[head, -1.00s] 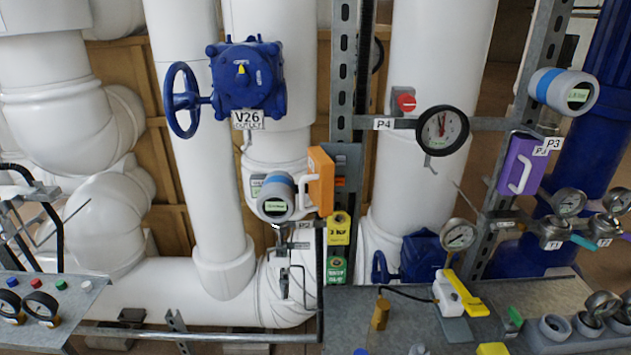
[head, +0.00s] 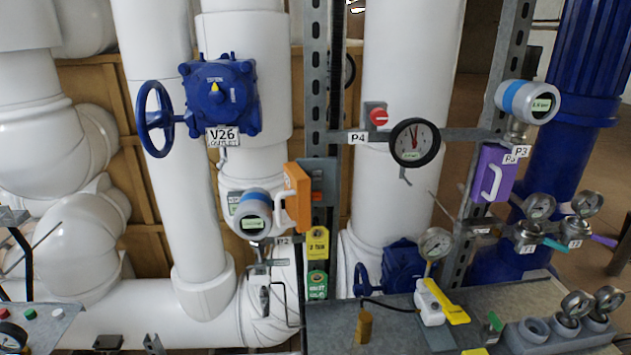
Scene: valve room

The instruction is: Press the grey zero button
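A sloped grey panel (head: 45,333) stands at the lower left edge, cut off by the frame. On it are a red button (head: 3,313), a green button (head: 30,314) and a pale whitish-grey button (head: 57,313). No lettering is readable on them, so I cannot tell whether the pale one is the zero button. Neither of my grippers is in view.
A blue valve V26 (head: 220,97), a dial gauge (head: 414,142) and a purple box (head: 493,172) are above. White pipes fill the left.

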